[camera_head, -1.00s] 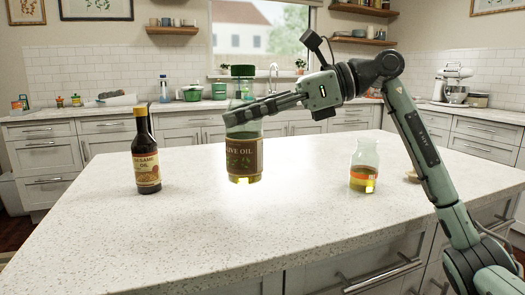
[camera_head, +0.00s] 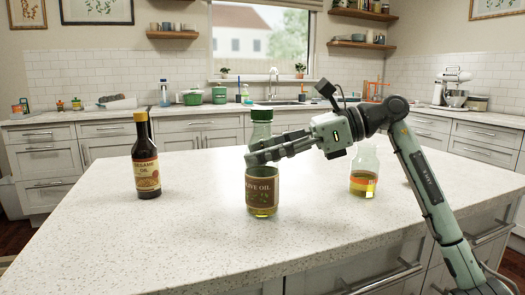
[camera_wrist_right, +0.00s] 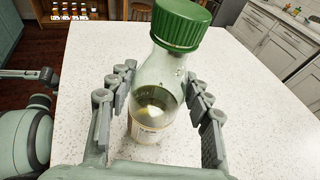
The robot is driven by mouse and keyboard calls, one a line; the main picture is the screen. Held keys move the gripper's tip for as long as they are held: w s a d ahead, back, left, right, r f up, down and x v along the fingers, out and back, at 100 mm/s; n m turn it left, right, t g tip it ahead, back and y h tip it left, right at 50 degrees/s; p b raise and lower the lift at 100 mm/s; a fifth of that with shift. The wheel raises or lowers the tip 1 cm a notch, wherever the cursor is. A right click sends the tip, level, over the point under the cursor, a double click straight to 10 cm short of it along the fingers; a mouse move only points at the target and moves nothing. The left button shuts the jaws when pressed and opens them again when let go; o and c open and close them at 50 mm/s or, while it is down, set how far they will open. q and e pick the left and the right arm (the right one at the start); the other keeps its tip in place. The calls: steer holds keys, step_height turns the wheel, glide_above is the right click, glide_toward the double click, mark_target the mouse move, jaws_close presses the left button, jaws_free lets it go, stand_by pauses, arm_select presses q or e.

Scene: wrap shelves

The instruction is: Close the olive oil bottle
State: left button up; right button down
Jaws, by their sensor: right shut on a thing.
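The olive oil bottle (camera_head: 262,190) is clear glass with a brown label and yellow-green oil. It is upright near the middle of the island, its base at or just above the top. Its green cap (camera_head: 261,115) sits on its neck; the bottle (camera_wrist_right: 153,97) and cap (camera_wrist_right: 180,22) also show large in the right wrist view. I cannot tell how tight the cap is. My right gripper (camera_head: 262,152) is shut on the bottle's upper body, below the neck; its fingers (camera_wrist_right: 160,100) lie on both sides of it. My left gripper is not in view.
A dark sesame oil bottle (camera_head: 146,165) with a yellow cap stands to the left on the island (camera_head: 160,240). A small glass bottle (camera_head: 363,178) with yellow oil stands to the right, behind my right arm. The front and left of the island top are clear.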

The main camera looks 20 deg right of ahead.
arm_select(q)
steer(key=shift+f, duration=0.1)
arm_select(e)
steer(key=c, duration=1.1)
jaws_free()
steer(key=shift+f, duration=0.1)
steer(key=shift+c, duration=0.2)
steer(key=o, duration=0.4)
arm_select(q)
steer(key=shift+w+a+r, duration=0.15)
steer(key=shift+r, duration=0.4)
arm_select(e)
steer(key=shift+o, duration=0.2)
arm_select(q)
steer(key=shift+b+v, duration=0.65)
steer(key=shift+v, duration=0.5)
arm_select(e)
steer(key=v, duration=1.2)
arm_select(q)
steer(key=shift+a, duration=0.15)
